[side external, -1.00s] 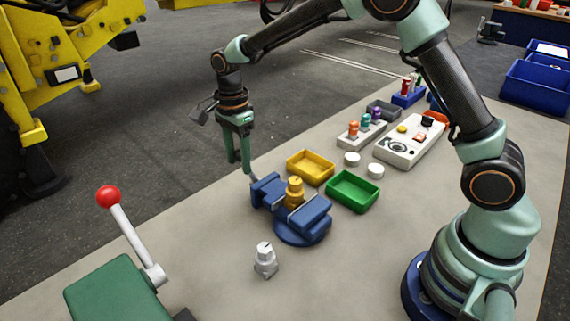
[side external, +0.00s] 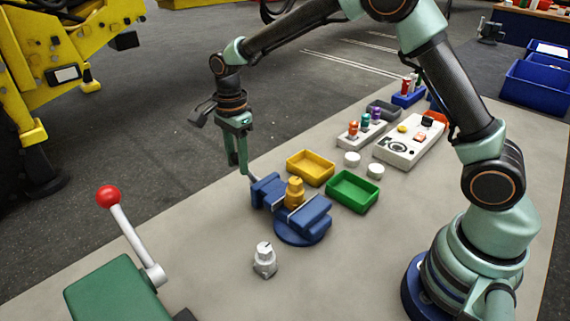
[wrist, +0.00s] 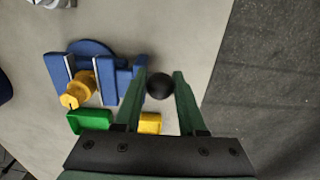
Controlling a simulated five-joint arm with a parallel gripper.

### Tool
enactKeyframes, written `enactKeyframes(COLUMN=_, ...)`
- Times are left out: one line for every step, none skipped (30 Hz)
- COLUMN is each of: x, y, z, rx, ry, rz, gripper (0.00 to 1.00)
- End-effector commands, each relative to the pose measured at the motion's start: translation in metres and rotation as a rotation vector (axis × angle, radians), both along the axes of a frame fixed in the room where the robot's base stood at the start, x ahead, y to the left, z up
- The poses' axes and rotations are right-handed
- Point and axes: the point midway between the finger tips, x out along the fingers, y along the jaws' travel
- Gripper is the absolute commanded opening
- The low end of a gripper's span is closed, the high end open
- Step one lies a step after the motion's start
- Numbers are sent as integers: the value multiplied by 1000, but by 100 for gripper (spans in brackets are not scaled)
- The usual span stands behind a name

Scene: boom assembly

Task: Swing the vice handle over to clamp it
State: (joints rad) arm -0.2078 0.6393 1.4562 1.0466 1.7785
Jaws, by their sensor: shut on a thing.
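The blue vice (side external: 305,213) stands on the bench with a brass-coloured part (side external: 294,192) between its jaws. Its thin handle (side external: 253,179) sticks up and leans to the left at the vice's left end. My gripper (side external: 240,170) points down at the handle's top, with its fingers shut on the handle's knob. In the wrist view the black knob (wrist: 160,86) sits between the two green fingers, beside the vice (wrist: 58,72) and the brass part (wrist: 80,87). The side view hides the knob behind the fingers.
A yellow tray (side external: 311,167) and a green tray (side external: 352,191) stand close behind and right of the vice. A grey metal fitting (side external: 264,260) stands in front. A red-knobbed lever (side external: 128,232) rises at front left. The bench's left edge is near my gripper.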

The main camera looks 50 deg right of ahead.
Motion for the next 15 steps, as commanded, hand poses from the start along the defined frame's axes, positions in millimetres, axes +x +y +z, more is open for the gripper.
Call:
enactKeyframes(x=0, y=4, z=-2, rx=0, ry=0, rz=3, gripper=11)
enactKeyframes(x=0, y=6, z=-3, rx=0, ry=0, rz=2, gripper=11)
enactKeyframes(x=0, y=8, z=-4, rx=0, ry=0, rz=2, gripper=11)
enactKeyframes(x=0, y=10, z=-5, rx=0, ry=0, rz=2, gripper=11)
enactKeyframes(x=0, y=11, z=-6, rx=0, ry=0, rz=2, gripper=11)
enactKeyframes(x=0, y=12, z=-7, rx=0, ry=0, rz=2, gripper=11)
enactKeyframes(x=0, y=13, z=-7, rx=0, ry=0, rz=2, gripper=11)
enactKeyframes(x=0, y=14, z=-7, rx=0, ry=-1, rz=2, gripper=11)
enactKeyframes(x=0, y=14, z=-7, rx=0, ry=-1, rz=2, gripper=11)
enactKeyframes(x=0, y=14, z=-7, rx=0, ry=-1, rz=1, gripper=11)
enactKeyframes(x=0, y=14, z=-7, rx=0, ry=-1, rz=1, gripper=11)
enactKeyframes(x=0, y=14, z=-7, rx=0, ry=-1, rz=1, gripper=11)
enactKeyframes(x=0, y=14, z=-7, rx=0, ry=-1, rz=1, gripper=11)
enactKeyframes(x=0, y=14, z=-7, rx=0, ry=-1, rz=1, gripper=11)
enactKeyframes(x=0, y=14, z=-7, rx=0, ry=-1, rz=1, gripper=11)
